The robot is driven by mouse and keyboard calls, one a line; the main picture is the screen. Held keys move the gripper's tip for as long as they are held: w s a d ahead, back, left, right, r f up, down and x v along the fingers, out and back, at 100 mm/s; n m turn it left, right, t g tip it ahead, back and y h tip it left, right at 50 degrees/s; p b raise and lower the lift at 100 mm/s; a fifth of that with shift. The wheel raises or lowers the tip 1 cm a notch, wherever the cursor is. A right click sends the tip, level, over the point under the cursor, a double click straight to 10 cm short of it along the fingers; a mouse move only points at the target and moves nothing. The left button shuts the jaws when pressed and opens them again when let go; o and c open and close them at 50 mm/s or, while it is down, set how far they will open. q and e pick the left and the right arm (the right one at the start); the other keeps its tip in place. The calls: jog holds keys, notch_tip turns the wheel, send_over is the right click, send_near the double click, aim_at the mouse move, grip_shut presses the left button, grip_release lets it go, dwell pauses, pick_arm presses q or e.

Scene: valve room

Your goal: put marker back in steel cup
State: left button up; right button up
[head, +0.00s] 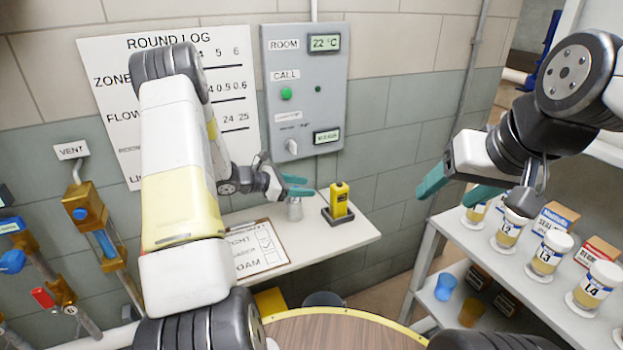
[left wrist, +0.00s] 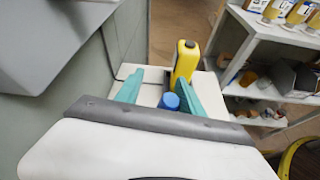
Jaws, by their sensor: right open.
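The steel cup (head: 294,210) stands on the small white wall table, just below my left gripper (head: 298,185). The left gripper's teal fingers are spread apart. In the left wrist view, a short blue round-ended piece (left wrist: 170,101), apparently the marker, shows between the left gripper's fingers (left wrist: 160,85), nearer the right one. I cannot tell whether it stands in the cup, and the head view does not show it. My right gripper (head: 452,188) is open and empty, in front of the shelf.
A yellow handheld device (head: 339,200) stands right of the cup and also shows in the left wrist view (left wrist: 185,60). A clipboard (head: 256,248) lies at the table's left. The wall panel (head: 304,90) is behind. A shelf (head: 483,240) with labelled jars is at right.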

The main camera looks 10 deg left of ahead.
pick_arm(q)
jog(key=v, duration=0.7)
jog(key=shift+s+a, duration=0.25)
jog(key=shift+a, duration=0.05)
jog(key=shift+r, duration=0.1)
jog(key=s+d+r+m+g+y, duration=0.2)
jog(key=s+d+r+m+g, duration=0.2)
jog(key=s+d+r+m, duration=0.85)
jog(key=s+a+r+m+t+y, duration=0.1)
jog(key=s+a+r+m+y, duration=0.1)
jog(key=s+m, duration=0.4)
jog(key=s+a+r+m+t+y, duration=0.1)
jog(key=s+a+r+m+y, duration=0.1)
jog(key=s+r+m+y, duration=0.2)
jog(key=shift+s+a+r+m+t+y, duration=0.35)
jog(key=shift+s+r+m, duration=0.5)
jog(key=shift+s+r, duration=1.8)
jog(key=shift+s+f, duration=0.9)
